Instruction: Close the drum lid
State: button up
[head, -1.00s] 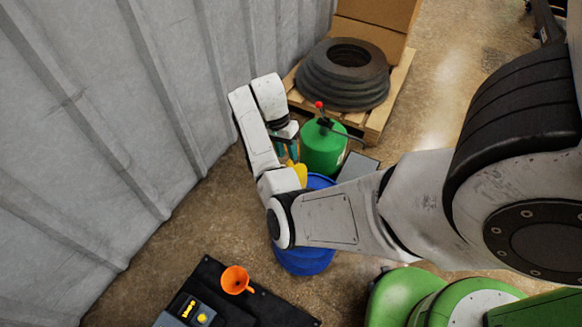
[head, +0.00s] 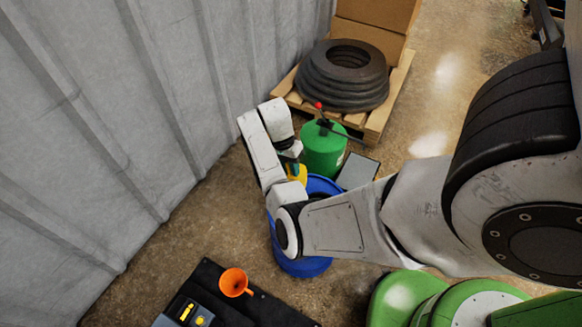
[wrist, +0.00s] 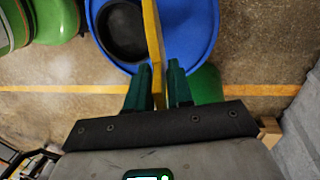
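The blue drum (head: 303,266) stands on the floor, partly hidden behind my arm in the head view. Its top (wrist: 199,25) and a round black opening (wrist: 124,28) show in the wrist view. The yellow lid (head: 300,172) stands up on the drum. In the wrist view the lid (wrist: 152,32) shows edge-on as a narrow strip. My gripper (wrist: 160,67) has its green fingers apart, with the lid's edge between them. In the head view the fingers are mostly hidden by my wrist.
A green canister (head: 323,150) with a red-tipped top stands just behind the drum. A pallet (head: 378,118) with stacked black rings (head: 343,82) is farther back. A grey corrugated wall (head: 110,130) bounds the left. An orange funnel (head: 233,282) sits on a black mat (head: 262,311) in front.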

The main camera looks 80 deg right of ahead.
grip_shut()
jog(key=shift+s+r, duration=0.15)
